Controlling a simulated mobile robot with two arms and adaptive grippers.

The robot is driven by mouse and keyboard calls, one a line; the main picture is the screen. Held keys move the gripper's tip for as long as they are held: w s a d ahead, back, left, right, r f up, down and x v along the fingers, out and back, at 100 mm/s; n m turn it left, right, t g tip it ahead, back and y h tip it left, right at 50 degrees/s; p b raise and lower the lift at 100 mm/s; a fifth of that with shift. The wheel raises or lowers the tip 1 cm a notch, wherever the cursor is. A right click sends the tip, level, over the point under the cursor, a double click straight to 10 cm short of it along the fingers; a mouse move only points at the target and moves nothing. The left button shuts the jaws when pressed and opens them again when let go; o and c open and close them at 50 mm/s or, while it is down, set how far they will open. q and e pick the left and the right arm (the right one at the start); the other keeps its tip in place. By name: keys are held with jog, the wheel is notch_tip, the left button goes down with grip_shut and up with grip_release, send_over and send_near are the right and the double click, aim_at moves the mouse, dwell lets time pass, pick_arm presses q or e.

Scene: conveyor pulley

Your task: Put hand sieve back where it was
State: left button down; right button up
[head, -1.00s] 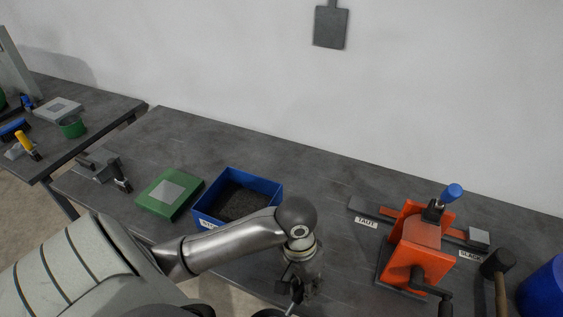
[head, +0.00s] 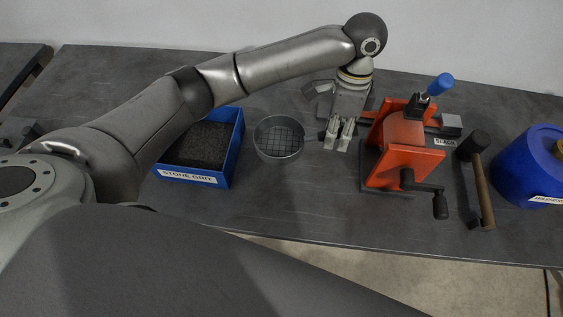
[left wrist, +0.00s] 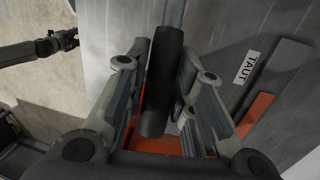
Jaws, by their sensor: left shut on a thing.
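The hand sieve (head: 279,138), a round grey pan with a mesh bottom, is level in the head view, between the blue box and the orange device. My left gripper (head: 340,135) is shut on its handle, at the sieve's right. In the left wrist view the dark handle (left wrist: 163,80) lies between the fingers of my left gripper (left wrist: 162,95). I cannot tell whether the pan touches the table or hangs just above it. What appears to be my right gripper (left wrist: 65,40) shows small at the left wrist view's upper left; its opening is unclear.
A blue box labelled stone grit (head: 205,145) stands left of the sieve. The orange device (head: 403,150) with a crank is close right of my left gripper. A mallet (head: 478,180) and a blue drum (head: 530,168) are farther right. The table front (head: 290,205) is clear.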

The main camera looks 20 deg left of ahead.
pick_arm(q)
jog(key=shift+w+r, duration=0.15)
jog(key=shift+w, duration=0.05)
jog(key=shift+m, duration=0.3)
jog(key=shift+d+f+p, duration=0.1)
jog(key=shift+f+p, duration=0.5)
jog(key=shift+f, duration=4.25)
pick_arm(e)
jog(key=shift+w+a+r, duration=0.35)
jog(key=shift+w+r, duration=0.15)
jog(key=shift+r, duration=0.1)
pick_arm(q)
jog(key=shift+f, duration=0.1)
jog(key=c, duration=1.2)
grip_release()
jog(key=shift+c, duration=0.2)
pick_arm(e)
jog(key=shift+a, duration=0.1)
